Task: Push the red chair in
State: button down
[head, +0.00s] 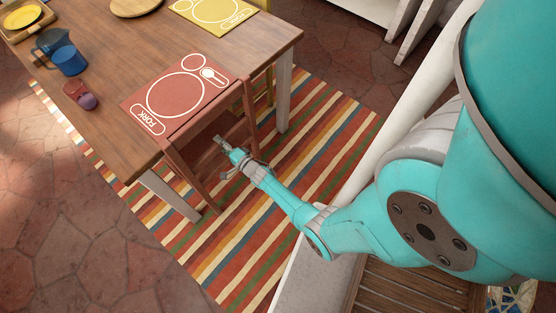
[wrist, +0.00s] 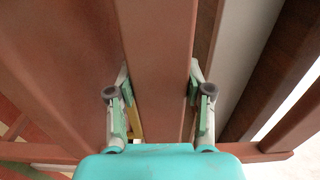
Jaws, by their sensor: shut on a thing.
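The red chair (head: 250,110) stands at the near right side of the wooden table (head: 110,130), its slatted back facing my arm. Its top rail is close to the table edge, beside the red placemat. My gripper (head: 224,147) reaches the chair back from the right. In the wrist view, my gripper (wrist: 158,88) has a finger on each side of a broad reddish slat of the chair (wrist: 162,50) and is shut on it. The seat is mostly hidden beneath the table and behind the back.
A red placemat (head: 172,92), a reddish cup (head: 80,94) and a blue mug (head: 69,59) are on the table. A striped rug (head: 225,245) lies under the chair, with clear floor at lower left.

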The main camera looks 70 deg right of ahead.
jog(key=shift+r, duration=0.2)
jog(key=shift+c, duration=2)
grip_release()
jog(key=shift+f, duration=0.1)
jog(key=shift+s, duration=0.1)
jog(key=shift+s+a+f, duration=0.1)
jog(key=shift+s, duration=0.25)
jog(key=v, duration=1.1)
jog(key=shift+s+a, duration=0.1)
jog(key=shift+a, duration=0.05)
